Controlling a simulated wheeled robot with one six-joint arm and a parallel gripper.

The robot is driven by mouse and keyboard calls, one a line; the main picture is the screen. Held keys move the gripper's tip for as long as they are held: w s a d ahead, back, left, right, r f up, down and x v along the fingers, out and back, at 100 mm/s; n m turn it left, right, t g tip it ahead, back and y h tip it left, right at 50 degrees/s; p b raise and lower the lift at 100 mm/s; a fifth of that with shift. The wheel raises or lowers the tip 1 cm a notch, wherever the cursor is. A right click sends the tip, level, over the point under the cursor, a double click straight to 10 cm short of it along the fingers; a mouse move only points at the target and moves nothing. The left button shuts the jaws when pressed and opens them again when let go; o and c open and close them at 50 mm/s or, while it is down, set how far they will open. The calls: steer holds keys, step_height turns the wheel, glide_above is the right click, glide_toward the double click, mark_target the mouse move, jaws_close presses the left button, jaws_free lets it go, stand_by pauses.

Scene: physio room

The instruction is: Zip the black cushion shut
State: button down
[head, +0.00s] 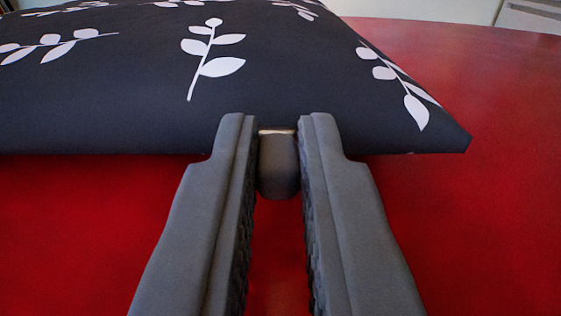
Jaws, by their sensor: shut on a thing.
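The black cushion (120,105) with white leaf sprigs lies on a red surface and fills the upper left and middle of the head view. Its near edge runs across the picture, and its right corner points to the right. My gripper (278,150) is at this near edge, towards the right corner. Its two dark grey fingers are shut on a small dark grey zip pull (278,172) between the fingertips. A thin pale strip shows just above the pull. The zip's teeth and how far it is open cannot be made out.
The red surface (470,230) is bare in front of the cushion and to its right. A pale wall and a light-coloured unit (530,15) show at the top right, beyond the far edge of the surface.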

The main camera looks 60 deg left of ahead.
steer(key=c, duration=1.4)
jaws_free()
steer(key=shift+c, duration=0.2)
steer(key=v, duration=1.7)
steer(key=shift+d, duration=0.2)
steer(key=shift+s, duration=0.1)
